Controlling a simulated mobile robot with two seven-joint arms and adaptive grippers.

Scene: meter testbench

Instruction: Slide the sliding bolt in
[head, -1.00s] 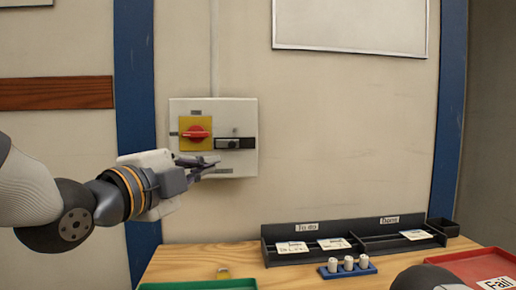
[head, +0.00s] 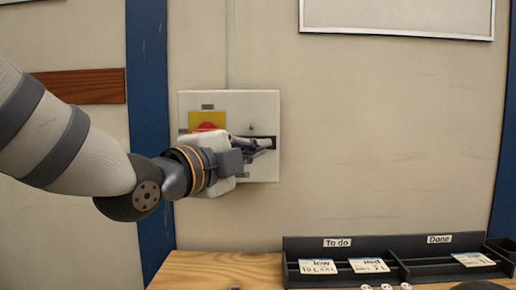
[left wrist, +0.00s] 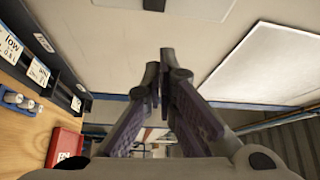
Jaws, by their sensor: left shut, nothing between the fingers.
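The white switch box (head: 240,104) is on the wall, with a yellow plate (head: 197,118) and a red knob (head: 209,127) on its left half. The dark sliding bolt (head: 270,137) lies horizontally on the right half. My left gripper (head: 266,147) is in front of the box, its fingers over the bolt's area, hiding much of the bolt and the lower part of the knob. I cannot tell whether they touch the bolt. In the left wrist view the fingers (left wrist: 160,75) are shut and empty; the bolt is not seen there. My right gripper is out of view.
A wooden bench (head: 215,268) is below the box. A black tray (head: 408,248) with "To do" and "Done" labels holds cards. Small white cylinders (head: 388,287) are in front. A blue post (head: 148,120) stands left of the box.

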